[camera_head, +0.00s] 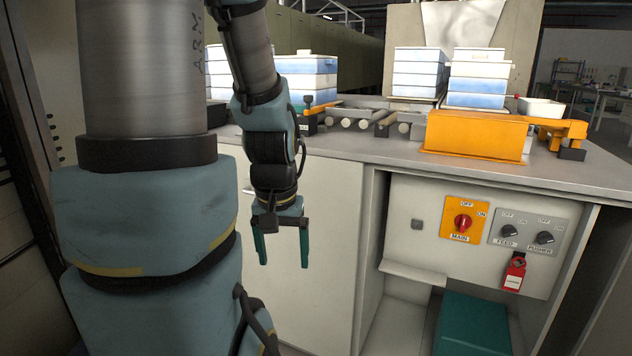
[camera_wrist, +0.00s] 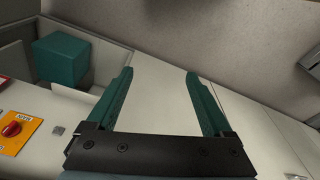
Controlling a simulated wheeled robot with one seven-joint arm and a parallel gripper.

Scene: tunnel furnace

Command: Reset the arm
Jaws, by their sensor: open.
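My gripper (camera_head: 282,246) hangs at the end of my arm, pointing down in front of the pale cabinet panel (camera_head: 330,240), below the worktop edge. Its two green fingers are spread apart with nothing between them. In the wrist view my gripper (camera_wrist: 158,85) also shows both fingers apart and empty. My arm fills the left of the head view, with its blue-grey and metal links bent downward.
A worktop (camera_head: 360,148) carries stacked white-blue trays (camera_head: 418,75), rollers (camera_head: 355,118) and an orange bracket (camera_head: 475,135). Below are a red MAIN switch (camera_head: 462,222), FEED and PUSHER knobs, a red tag (camera_head: 513,272) and a green box (camera_head: 472,325).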

